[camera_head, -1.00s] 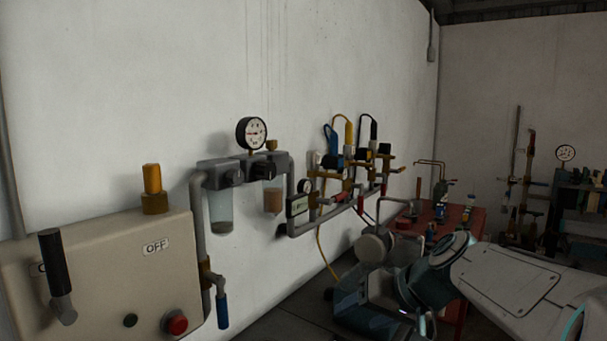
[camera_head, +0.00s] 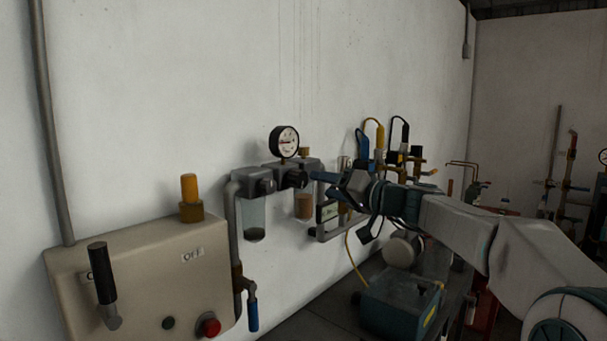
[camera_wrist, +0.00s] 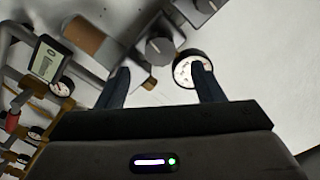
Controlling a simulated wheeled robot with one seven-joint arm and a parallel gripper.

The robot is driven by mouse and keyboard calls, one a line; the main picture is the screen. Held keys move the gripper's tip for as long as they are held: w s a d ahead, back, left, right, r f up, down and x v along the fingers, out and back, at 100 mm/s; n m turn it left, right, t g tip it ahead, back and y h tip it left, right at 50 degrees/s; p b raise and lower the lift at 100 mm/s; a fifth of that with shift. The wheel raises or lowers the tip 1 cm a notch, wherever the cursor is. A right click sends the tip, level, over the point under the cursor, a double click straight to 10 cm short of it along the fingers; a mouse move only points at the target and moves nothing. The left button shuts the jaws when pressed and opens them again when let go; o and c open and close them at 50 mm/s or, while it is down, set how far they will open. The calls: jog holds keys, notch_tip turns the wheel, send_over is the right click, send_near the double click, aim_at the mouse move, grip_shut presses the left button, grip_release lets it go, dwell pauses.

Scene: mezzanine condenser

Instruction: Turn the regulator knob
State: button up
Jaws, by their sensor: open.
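The dark regulator knob (camera_head: 295,179) sits on the front of a grey wall-mounted filter unit, below a round white-faced gauge (camera_head: 284,141). The gauge (camera_wrist: 190,68) shows partly behind the right finger. Nothing is between the fingers.
A beige box (camera_head: 150,285) with a black lever (camera_head: 102,275) and a red button (camera_head: 208,327) is at left. Bowls hang under the unit. Pipes and valves (camera_head: 400,160) are behind my arm. A teal machine (camera_head: 400,305) stands below.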

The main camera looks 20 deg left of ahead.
aim_at(302, 181)
jog(key=p+x, duration=0.2)
jog(key=x, duration=0.4)
jog(key=shift+a+r, duration=0.15)
jog(key=shift+w+a+p, duration=0.25)
jog(key=shift+a+p, duration=0.15)
jog(key=shift+a, duration=0.1)
jog(key=c, duration=1)
